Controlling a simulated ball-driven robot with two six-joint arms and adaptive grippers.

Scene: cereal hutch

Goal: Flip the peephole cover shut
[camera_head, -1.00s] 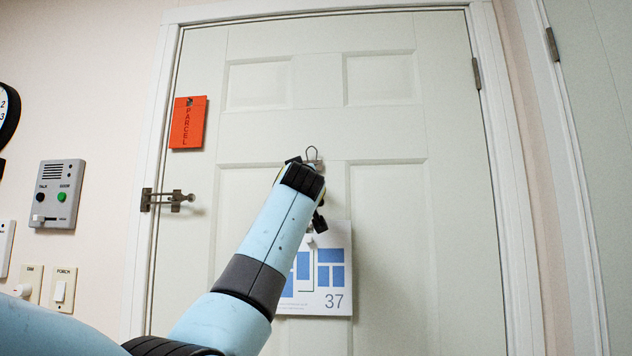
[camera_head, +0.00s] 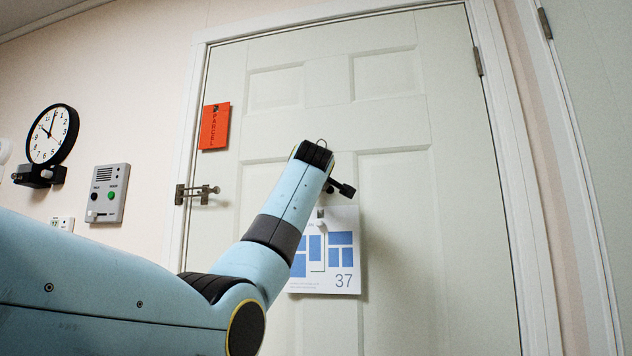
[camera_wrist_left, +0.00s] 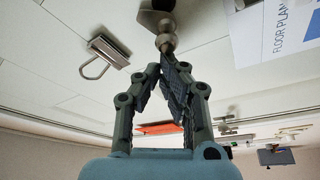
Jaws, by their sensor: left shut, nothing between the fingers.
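A metal fitting with a rounded knob and a tapered plate, seemingly the peephole and its cover (camera_wrist_left: 166,22), is on the white door (camera_head: 390,110). It shows at the top of the left wrist view, between a wire-loop clip (camera_wrist_left: 108,50) and the floor plan sheet (camera_wrist_left: 280,30). In the head view my arm hides it. My left gripper (camera_wrist_left: 168,68) is shut and empty, its fingertips close to the knob; I cannot tell whether they touch. In the head view only a dark part of this gripper shows past my wrist. My right gripper is in neither view.
An orange parcel card (camera_head: 214,126) and a metal latch (camera_head: 197,194) are on the door's left side. A clock (camera_head: 50,135) and an intercom (camera_head: 108,193) are on the left wall. The door's right half is clear.

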